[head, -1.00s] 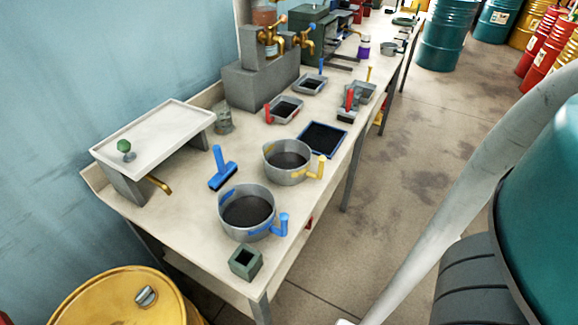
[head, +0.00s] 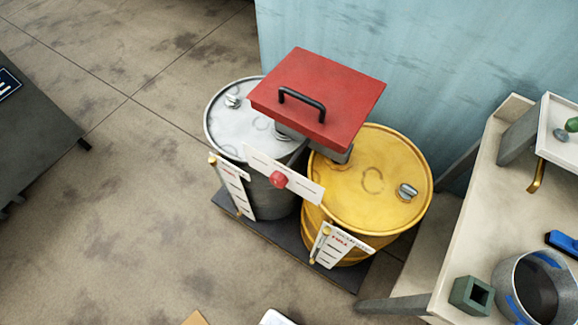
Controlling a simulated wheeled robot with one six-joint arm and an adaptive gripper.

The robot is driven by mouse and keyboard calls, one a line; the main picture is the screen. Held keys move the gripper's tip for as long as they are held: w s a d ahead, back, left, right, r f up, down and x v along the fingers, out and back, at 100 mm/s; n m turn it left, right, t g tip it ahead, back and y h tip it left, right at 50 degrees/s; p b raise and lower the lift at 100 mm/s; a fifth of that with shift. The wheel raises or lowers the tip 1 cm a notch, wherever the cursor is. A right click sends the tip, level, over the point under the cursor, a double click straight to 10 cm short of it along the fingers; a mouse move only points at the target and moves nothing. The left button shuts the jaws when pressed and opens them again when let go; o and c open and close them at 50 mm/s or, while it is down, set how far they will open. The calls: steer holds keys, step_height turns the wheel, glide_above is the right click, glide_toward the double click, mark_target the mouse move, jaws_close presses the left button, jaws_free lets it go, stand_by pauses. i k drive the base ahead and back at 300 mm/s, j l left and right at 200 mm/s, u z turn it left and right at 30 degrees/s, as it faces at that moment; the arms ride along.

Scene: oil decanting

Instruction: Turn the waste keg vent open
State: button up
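Two kegs stand side by side on a dark low base. One is a grey keg (head: 228,118) on the left, the other a yellow keg (head: 366,198) on the right. Metal caps show on both tops: a grey cap (head: 232,101) and a silver cap (head: 407,191). A red lid with a black handle (head: 318,95) covers part of both tops. A white plate with a red knob (head: 279,180) is in front between them. The labels are too small to tell which keg is the waste keg. My gripper is not in view.
The workbench (head: 464,235) is at the right, with a grey pot (head: 530,285) and a green square block (head: 471,295). A dark grey surface (head: 40,125) is at the far left. The floor left of the kegs is clear.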

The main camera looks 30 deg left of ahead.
mark_target(230, 99)
steer(key=u, duration=1.35)
steer(key=i+j, duration=0.1)
steer(key=j, duration=0.2)
steer(key=i+j+z, duration=0.1)
steer(key=j, duration=0.2)
steer(key=i+j, duration=0.15)
steer(key=j, duration=0.2)
steer(key=i+j, duration=0.1)
steer(key=j, duration=0.2)
steer(key=z, duration=0.05)
